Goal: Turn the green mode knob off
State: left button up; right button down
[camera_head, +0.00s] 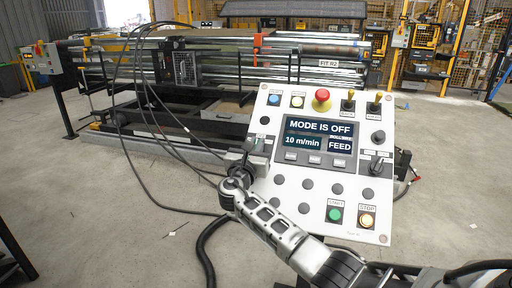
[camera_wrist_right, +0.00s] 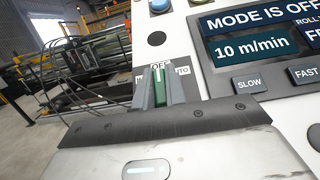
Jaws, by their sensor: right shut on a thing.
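The green mode knob (camera_wrist_right: 159,90) sits at the left side of the control panel (camera_head: 357,219), under an "OFF" label with its pointer upright toward that label. The panel's display (camera_head: 318,140) reads "MODE IS OFF", "10 m/min" and "FEED"; part of it shows in the wrist view (camera_wrist_right: 262,30). My right gripper (camera_head: 255,149) is at the panel's left edge, its fingers (camera_wrist_right: 160,92) shut on the knob from both sides. In the head view the gripper mostly hides the knob. My left gripper is not in view.
A roller machine (camera_head: 200,70) stands behind. Black cables hang left of the panel, over open concrete floor (camera_head: 110,200).

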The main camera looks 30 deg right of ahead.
jog(key=shift+f, duration=0.1)
jog(key=c, duration=1.4)
grip_release()
jog(key=shift+c, duration=0.2)
jog(key=v, duration=1.6)
jog(key=shift+p, duration=0.35)
